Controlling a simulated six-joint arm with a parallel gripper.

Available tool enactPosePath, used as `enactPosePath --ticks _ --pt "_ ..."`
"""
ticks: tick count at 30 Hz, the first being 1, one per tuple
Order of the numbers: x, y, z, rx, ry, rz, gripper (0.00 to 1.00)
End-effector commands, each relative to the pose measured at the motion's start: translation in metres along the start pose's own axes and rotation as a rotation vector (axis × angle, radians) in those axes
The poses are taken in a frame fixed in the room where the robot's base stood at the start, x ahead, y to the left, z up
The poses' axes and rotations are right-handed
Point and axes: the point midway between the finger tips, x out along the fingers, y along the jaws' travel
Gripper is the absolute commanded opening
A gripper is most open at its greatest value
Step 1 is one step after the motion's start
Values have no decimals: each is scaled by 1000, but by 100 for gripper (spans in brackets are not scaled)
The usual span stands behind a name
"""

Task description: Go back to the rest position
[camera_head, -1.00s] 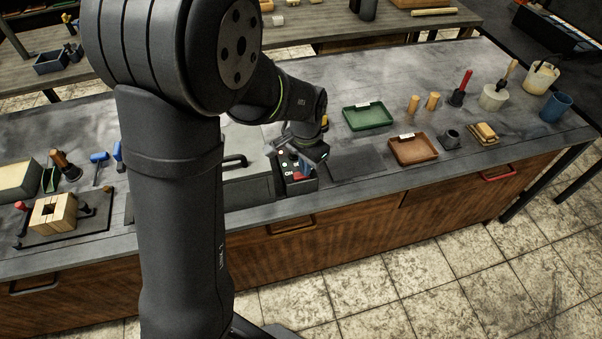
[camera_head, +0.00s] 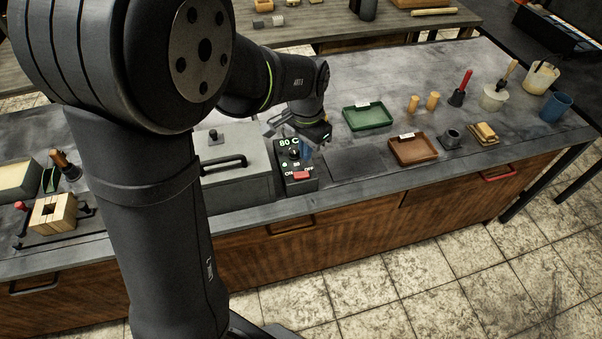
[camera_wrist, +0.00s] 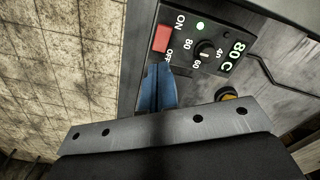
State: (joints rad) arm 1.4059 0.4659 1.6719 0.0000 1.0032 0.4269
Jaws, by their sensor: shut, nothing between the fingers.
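My gripper (camera_head: 306,149) hangs above the far side of the control box, with nothing in its jaws. In the wrist view its blue fingers (camera_wrist: 157,90) are together, shown near the red switch without clear contact. The black control box (camera_head: 296,182) has a lit "80 C" display, a dial, a green light and a red ON/OFF switch (camera_head: 302,175). The switch also shows in the wrist view (camera_wrist: 161,39), as does the dial (camera_wrist: 206,51). A grey lidded box (camera_head: 235,180) with a black handle stands left of the control box.
A green tray (camera_head: 367,117) and a brown tray (camera_head: 413,149) lie to the right. Wooden cylinders, cups and tools stand farther right. A wooden mould block (camera_head: 53,213) sits at the left. My arm hides part of the bench. A dark flat plate (camera_head: 355,162) is bare.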

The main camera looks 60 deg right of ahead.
Motion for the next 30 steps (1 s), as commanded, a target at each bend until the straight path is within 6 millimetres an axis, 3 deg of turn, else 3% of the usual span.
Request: enactPosePath --ticks 6,16,30 --pt "-8 0 0 0 0 0 0" --pt "-4 0 0 0 -2 1 0" --pt "56 0 1 0 -2 1 0"
